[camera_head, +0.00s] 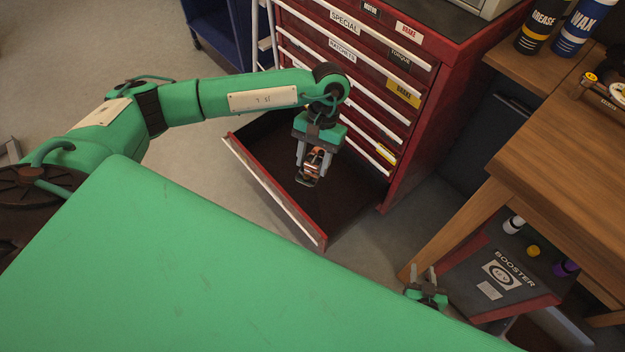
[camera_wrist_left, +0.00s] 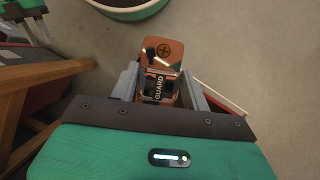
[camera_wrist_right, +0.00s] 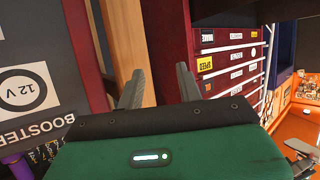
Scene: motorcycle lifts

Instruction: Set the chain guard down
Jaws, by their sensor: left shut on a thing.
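The chain guard (camera_head: 308,181) is a small orange and black piece. In the left wrist view the chain guard (camera_wrist_left: 157,62) shows a "GUARD" label and a round cross-marked spot. My left gripper (camera_head: 313,163) is shut on it, one finger on each side. It points down over the open bottom drawer (camera_head: 275,196) of the red cabinet. The height of the guard above the drawer floor is hard to tell. My right gripper (camera_head: 424,274) is open and empty beside the wooden bench leg; its parted fingers (camera_wrist_right: 158,88) also show in the right wrist view.
The red cabinet (camera_head: 413,134) has several shut, labelled drawers above the open one. The visible drawer floor (camera_head: 347,193) looks bare. A wooden workbench (camera_head: 560,150) stands at the right, with a booster box (camera_head: 500,275) under it. Grey floor lies left of the drawer.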

